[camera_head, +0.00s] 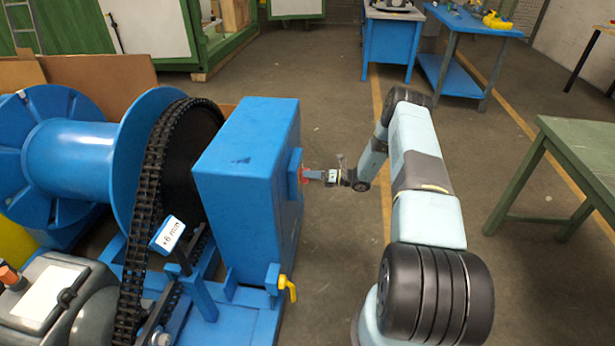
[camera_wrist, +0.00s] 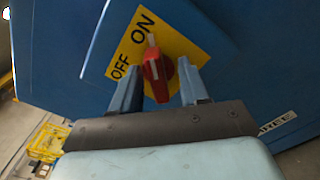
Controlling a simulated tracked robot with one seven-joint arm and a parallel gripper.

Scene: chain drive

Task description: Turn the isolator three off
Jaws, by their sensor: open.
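The isolator has a red rotary knob (camera_wrist: 157,75) on a yellow plate (camera_wrist: 186,46) marked ON and OFF, on a blue panel. The knob's white-tipped end points toward ON. In the head view the red knob (camera_head: 304,174) sits on the right side of the blue housing (camera_head: 246,165). My gripper (camera_wrist: 160,68) is open, with one finger on each side of the knob. I cannot tell whether either finger touches it. My gripper (camera_head: 318,175) reaches the knob from the right in the head view. No number three shows on the plate.
A black chain (camera_head: 152,190) runs beside a blue drum (camera_head: 70,160) left of the housing. A yellow lever (camera_head: 289,287) sticks out low at the housing's front. A green table (camera_head: 585,150) stands at right. Blue benches (camera_head: 390,45) stand at the back.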

